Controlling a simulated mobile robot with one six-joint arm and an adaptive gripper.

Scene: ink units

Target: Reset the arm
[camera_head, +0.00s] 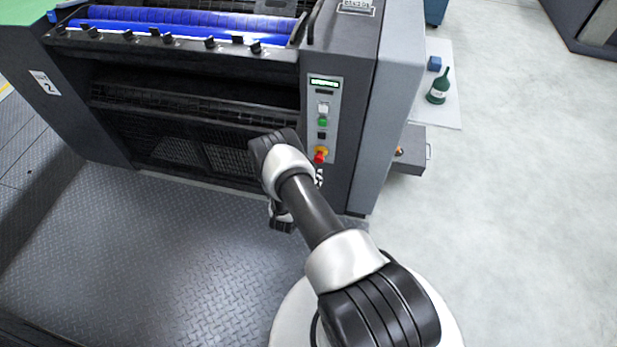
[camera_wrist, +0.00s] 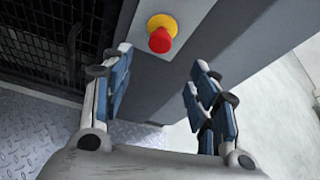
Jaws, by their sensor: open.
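My gripper (camera_wrist: 160,95) is open and empty in the wrist view, its two blue-padded fingers spread wide apart. Beyond the gap between them is a red stop button on a yellow base (camera_wrist: 160,33), on the grey side post of the machine. No finger touches the button in that view. In the head view my arm reaches from the bottom right toward the machine's front, and the button (camera_head: 320,155) shows just right of my wrist. The fingers are mostly hidden behind my arm there.
The printing machine (camera_head: 346,60) has a blue roller (camera_head: 180,22) and a control panel (camera_head: 323,110) with several buttons. A green bottle (camera_head: 439,88) and a blue block (camera_head: 434,63) stand on a white surface at right. An open grey drawer (camera_head: 411,150) juts out below. Floor at right is clear.

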